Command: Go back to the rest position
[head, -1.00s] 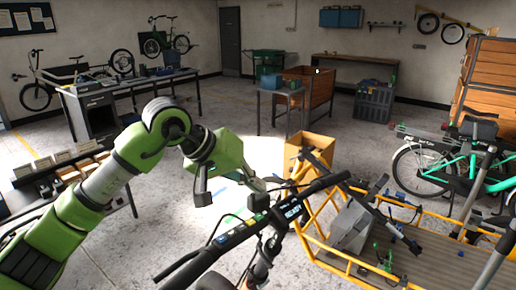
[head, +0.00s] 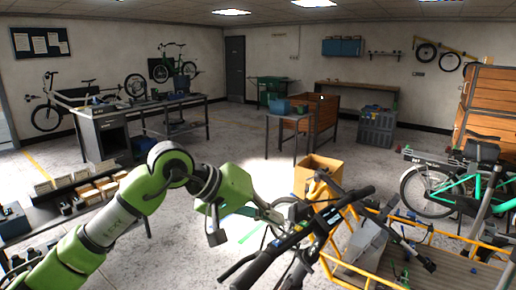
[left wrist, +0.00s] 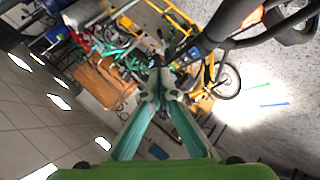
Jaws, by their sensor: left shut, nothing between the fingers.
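My left arm, green and white, comes in from the left in the head view. Its gripper (head: 278,217) is beside the black handlebar (head: 298,236) of the yellow cargo bike; I cannot tell whether they touch. In the left wrist view the two teal fingers meet at their tips (left wrist: 158,88), shut with nothing between them. The handlebar also crosses the top right of that view (left wrist: 225,22). My right gripper does not show in either view.
The cargo bike's wooden bed (head: 440,270) fills the lower right. A shelf with small boxes (head: 75,190) stands at the left. A cardboard box (head: 318,168) is behind the handlebar. Clear floor (head: 215,145) lies between the workbench (head: 150,110) and the small table (head: 290,118).

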